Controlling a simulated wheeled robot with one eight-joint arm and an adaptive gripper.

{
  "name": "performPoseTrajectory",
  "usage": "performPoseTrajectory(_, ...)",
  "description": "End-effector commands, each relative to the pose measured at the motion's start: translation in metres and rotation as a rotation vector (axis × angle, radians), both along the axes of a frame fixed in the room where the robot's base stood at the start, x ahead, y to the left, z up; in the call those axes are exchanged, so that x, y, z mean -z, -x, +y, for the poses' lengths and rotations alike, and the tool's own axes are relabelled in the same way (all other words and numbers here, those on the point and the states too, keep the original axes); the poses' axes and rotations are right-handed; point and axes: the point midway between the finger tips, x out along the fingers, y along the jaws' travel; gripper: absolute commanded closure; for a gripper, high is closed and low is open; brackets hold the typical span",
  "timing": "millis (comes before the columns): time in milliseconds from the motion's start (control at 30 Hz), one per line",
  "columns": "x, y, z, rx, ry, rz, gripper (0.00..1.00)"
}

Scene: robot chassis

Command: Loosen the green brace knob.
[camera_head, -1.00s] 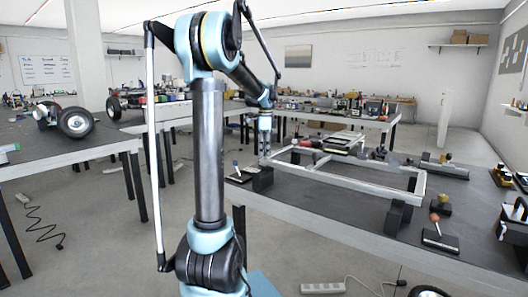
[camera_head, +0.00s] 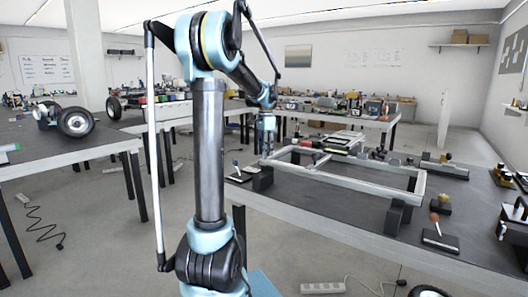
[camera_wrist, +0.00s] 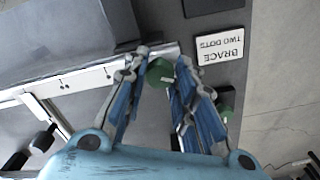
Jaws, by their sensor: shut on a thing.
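The green brace knob (camera_wrist: 160,73) shows in the wrist view, between the tips of my blue-padded fingers at the end of a pale metal bar. My gripper (camera_wrist: 161,64) is shut on it. A white label reading "BRACE TWO DOTS" (camera_wrist: 220,46) lies upside down just right of the knob. In the head view my gripper (camera_head: 267,152) points down at the near left corner of the metal frame (camera_head: 360,184) on the bench. The knob is too small or hidden to make out there.
Another green part (camera_wrist: 225,104) shows beside my right finger. Black support blocks (camera_head: 397,217) hold the frame above the dark bench top (camera_head: 330,212). A red-tipped lever (camera_head: 435,219) stands at the bench's near right. The floor lies beyond the bench edge.

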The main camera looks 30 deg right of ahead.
Motion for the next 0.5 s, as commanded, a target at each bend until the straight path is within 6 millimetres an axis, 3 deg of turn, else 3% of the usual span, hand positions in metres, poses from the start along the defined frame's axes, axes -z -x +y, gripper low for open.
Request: performPoseTrajectory(500,-0.0010,-0.0032,-0.0007,-0.492,0.002,-0.005,0.99)
